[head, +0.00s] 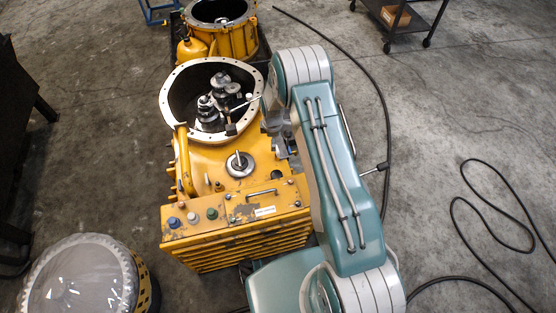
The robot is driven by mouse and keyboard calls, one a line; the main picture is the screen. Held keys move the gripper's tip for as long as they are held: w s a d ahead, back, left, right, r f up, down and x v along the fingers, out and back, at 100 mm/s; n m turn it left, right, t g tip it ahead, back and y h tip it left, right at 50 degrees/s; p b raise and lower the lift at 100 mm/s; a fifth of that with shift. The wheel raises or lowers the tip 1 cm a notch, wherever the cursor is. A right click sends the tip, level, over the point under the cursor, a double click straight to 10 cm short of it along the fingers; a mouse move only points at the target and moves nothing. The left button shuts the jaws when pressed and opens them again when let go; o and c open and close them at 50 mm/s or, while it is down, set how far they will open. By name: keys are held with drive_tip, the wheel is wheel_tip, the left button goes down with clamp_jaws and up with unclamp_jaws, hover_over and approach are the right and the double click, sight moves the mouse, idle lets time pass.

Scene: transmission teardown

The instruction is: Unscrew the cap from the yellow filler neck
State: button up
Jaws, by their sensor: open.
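The yellow gearbox housing (205,160) stands in the middle of the head view, with a wide open flange (169,117) at its far end. A yellow pipe (186,165) runs along its left side; it looks like the filler neck, but I cannot make out a separate cap on it. My gripper (272,122) is at the housing's right edge, beside the flange. It is small and partly hidden by my arm, with its jaws open. It is apart from the yellow pipe, on the opposite side of the housing, and no held object shows.
Dark gears (222,88) stand inside the flange. A round metal fitting (239,164) and a box with coloured knobs (240,210) sit nearer. Another yellow housing (236,40) is behind. A drum-like part (80,280) is at lower left. Black hoses (385,120) cross the right floor.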

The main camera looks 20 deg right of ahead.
drive_tip(key=n, duration=0.2)
hover_over(276, 174)
wheel_tip(276, 174, down, 11)
drive_tip(key=shift+g, duration=0.3)
drive_tip(key=shift+s+f, duration=0.1)
drive_tip(key=shift+f, duration=5.5)
drive_tip(key=c, duration=1.2)
drive_tip(key=shift+c, duration=0.2)
drive_tip(key=n, duration=0.5)
drive_tip(key=shift+n, duration=0.4)
